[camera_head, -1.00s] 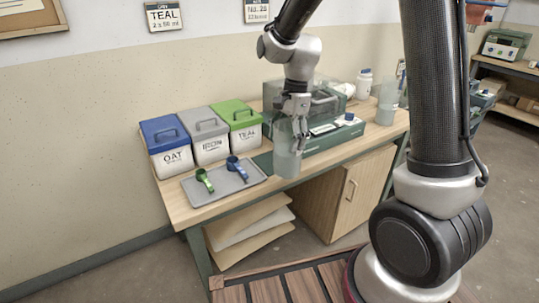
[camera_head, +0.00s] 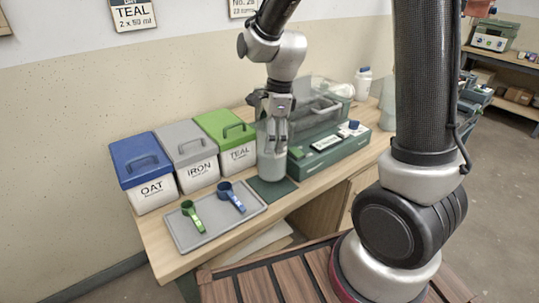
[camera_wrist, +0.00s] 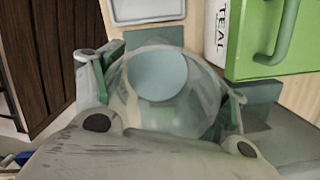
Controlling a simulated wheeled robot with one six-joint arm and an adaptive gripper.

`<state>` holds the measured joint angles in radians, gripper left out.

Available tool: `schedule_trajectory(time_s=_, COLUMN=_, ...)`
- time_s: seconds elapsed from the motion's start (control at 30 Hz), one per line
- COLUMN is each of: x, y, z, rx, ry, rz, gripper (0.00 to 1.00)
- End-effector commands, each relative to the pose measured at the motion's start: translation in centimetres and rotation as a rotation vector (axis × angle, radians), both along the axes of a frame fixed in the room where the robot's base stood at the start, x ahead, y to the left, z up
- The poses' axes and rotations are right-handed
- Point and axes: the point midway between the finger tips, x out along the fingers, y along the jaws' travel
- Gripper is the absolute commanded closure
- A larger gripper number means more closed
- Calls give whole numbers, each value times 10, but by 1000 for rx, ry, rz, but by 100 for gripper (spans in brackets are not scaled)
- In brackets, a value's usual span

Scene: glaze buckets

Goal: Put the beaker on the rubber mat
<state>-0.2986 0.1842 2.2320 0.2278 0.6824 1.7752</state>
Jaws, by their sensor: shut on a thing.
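The beaker (camera_head: 271,165) is a clear, upright vessel with pale bluish-grey contents. My gripper (camera_head: 276,140) is shut on it from above in the head view. In the wrist view the beaker (camera_wrist: 160,85) sits between the two fingers of my gripper (camera_wrist: 165,100), and its round mouth faces the camera. The dark green rubber mat (camera_head: 287,188) lies on the wooden table, right of the grey tray. The beaker's base overlaps the mat in the head view; I cannot tell whether it touches it. Part of the mat is hidden behind the beaker.
Blue, grey and green lidded bins (camera_head: 232,146) stand at the table's back left. The grey tray (camera_head: 185,241) holds a green scoop (camera_head: 192,217) and a blue scoop (camera_head: 231,196). A green machine (camera_head: 328,151) stands close on the right. A white bottle (camera_head: 363,84) stands further back.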

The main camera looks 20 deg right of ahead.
Motion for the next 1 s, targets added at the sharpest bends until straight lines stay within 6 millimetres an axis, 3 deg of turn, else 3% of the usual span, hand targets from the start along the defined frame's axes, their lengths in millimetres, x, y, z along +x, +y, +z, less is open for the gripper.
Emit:
schedule_trajectory(time_s=0.4, x=0, y=0, z=-45, rx=0, ry=0, rz=0, gripper=96)
schedule_trajectory(time_s=0.77, x=1, y=0, z=-48, rx=0, ry=-1, rz=1, gripper=96)
schedule_trajectory(time_s=0.8, x=0, y=0, z=-48, rx=0, ry=0, rz=1, gripper=19)
schedule_trajectory(time_s=0.9, x=0, y=0, z=-48, rx=0, ry=0, rz=1, gripper=5)
schedule_trajectory(time_s=1.0, x=0, y=0, z=-48, rx=0, ry=-1, rz=1, gripper=5)
